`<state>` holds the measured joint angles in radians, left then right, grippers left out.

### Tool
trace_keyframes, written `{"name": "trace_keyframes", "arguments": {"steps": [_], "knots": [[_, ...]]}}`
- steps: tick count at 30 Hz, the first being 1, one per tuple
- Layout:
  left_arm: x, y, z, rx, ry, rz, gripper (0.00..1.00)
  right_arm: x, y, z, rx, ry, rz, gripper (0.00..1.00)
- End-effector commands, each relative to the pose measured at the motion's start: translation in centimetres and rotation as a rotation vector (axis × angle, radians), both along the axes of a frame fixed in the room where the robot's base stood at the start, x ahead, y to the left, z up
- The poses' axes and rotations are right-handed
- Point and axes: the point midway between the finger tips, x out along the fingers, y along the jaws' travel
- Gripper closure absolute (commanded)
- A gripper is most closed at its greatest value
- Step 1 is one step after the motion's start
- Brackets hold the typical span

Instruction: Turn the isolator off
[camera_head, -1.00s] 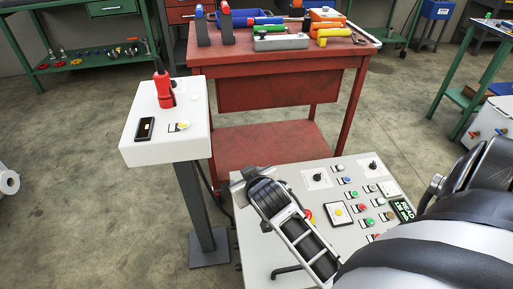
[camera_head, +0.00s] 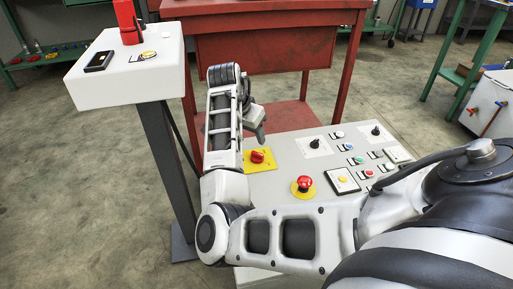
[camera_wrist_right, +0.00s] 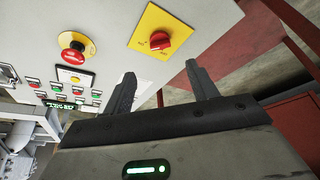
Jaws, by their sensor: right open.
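The isolator is a red rotary knob (camera_head: 258,156) on a yellow plate at the left end of the grey control panel (camera_head: 285,180). In the right wrist view the isolator knob (camera_wrist_right: 160,41) sits just beyond the fingertips, roughly centred between them. My right gripper (camera_head: 259,131) is at the panel's far left edge, near the knob and partly hidden by its own wrist. The right wrist view shows the two fingers (camera_wrist_right: 161,73) apart with nothing between them, not touching the knob. My left gripper is not in view.
A red emergency stop button (camera_head: 304,184) on a yellow base is beside the isolator, with several small buttons and switches to its right. A white pedestal box (camera_head: 120,85) stands to the left. A red workbench (camera_head: 265,45) is behind the panel.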

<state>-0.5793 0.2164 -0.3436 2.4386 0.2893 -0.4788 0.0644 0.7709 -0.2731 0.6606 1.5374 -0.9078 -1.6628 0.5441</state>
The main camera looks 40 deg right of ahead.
Motion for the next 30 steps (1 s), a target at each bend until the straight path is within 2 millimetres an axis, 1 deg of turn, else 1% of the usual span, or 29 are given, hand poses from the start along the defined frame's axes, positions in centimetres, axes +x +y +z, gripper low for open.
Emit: {"name": "trace_keyframes", "arguments": {"steps": [1,6,12,13,15,19,28,29,30], "knots": [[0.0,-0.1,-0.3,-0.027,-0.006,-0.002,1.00,0.1,-0.5,-1.7,0.000,0.001,0.001,0.42],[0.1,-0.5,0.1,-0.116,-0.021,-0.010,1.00,0.5,-1.8,-5.1,-0.001,0.000,0.002,0.42],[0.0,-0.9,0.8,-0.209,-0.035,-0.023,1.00,0.9,-3.2,-8.3,-0.001,-0.001,0.001,0.42],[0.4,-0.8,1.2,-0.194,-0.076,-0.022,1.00,1.0,-3.3,-8.7,-0.002,-0.001,0.001,0.42],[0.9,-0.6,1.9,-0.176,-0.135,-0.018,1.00,1.1,-3.6,-9.3,-0.002,-0.002,0.002,0.42],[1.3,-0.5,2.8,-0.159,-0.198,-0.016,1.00,1.2,-3.9,-10.0,0.000,-0.003,0.002,0.42],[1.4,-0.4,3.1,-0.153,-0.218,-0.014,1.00,1.2,-4.0,-10.0,-0.001,-0.003,0.002,0.42],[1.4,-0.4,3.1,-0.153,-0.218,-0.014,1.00,1.2,-4.0,-10.0,-0.001,-0.003,0.002,0.45],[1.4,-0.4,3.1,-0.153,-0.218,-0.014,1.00,1.2,-4.0,-10.0,-0.001,-0.003,0.002,0.56]]}}
